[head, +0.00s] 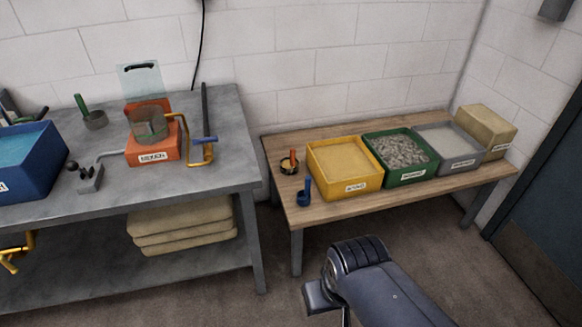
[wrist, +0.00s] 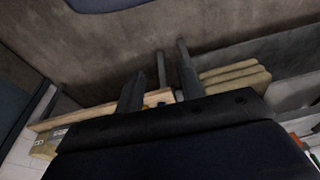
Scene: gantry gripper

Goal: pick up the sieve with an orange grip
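The sieve with an orange grip (head: 289,167) is a small round dark-rimmed cup with an upright orange handle. It stands at the left end of the wooden table in the head view, behind a blue-handled scoop (head: 304,194). I cannot make it out in the wrist view. My gripper (wrist: 160,75) shows in the wrist view as two dark fingers spread apart with nothing held between them. In the head view my arm is in front of the wooden table, well short of the sieve, and the fingertips cannot be made out.
A yellow bin (head: 345,184), a green bin of gravel (head: 414,176) and a grey bin (head: 463,163) stand right of the sieve. The grey bench (head: 215,179) on the left holds an orange box (head: 152,157), a green-handled sieve (head: 95,119) and a blue bin (head: 40,165). Floor is clear between.

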